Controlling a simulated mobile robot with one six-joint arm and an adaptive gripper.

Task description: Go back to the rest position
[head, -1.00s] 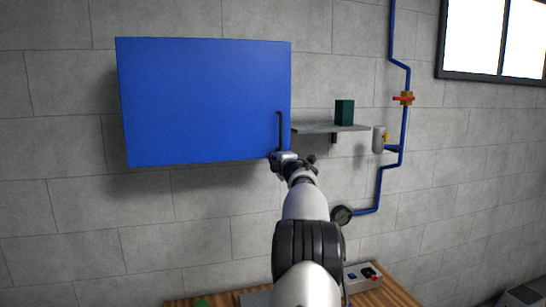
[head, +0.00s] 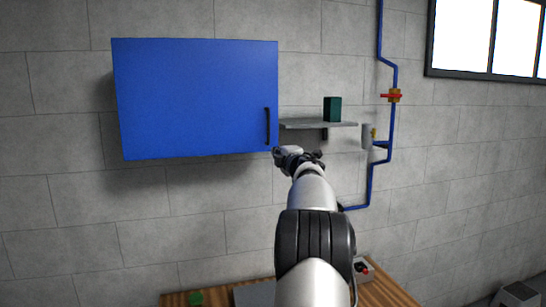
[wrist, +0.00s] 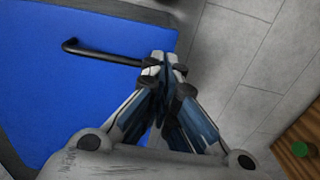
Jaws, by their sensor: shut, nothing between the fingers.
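My gripper (head: 279,151) is shut and empty, just off the lower right corner of the blue cabinet door (head: 190,100). In the wrist view the fingertips (wrist: 163,60) come together in front of the end of the black door handle (wrist: 100,50); I cannot tell whether they touch it. The handle also shows in the head view (head: 267,127), apart from and above my gripper. The cabinet door looks shut, though its side edges are hard to see.
A grey shelf (head: 318,124) with a dark green box (head: 332,109) is right of the cabinet. A blue pipe (head: 393,133) with a red-handled valve (head: 391,96) runs down the wall. A wooden bench (head: 385,291) with a switch box (head: 363,269) stands below.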

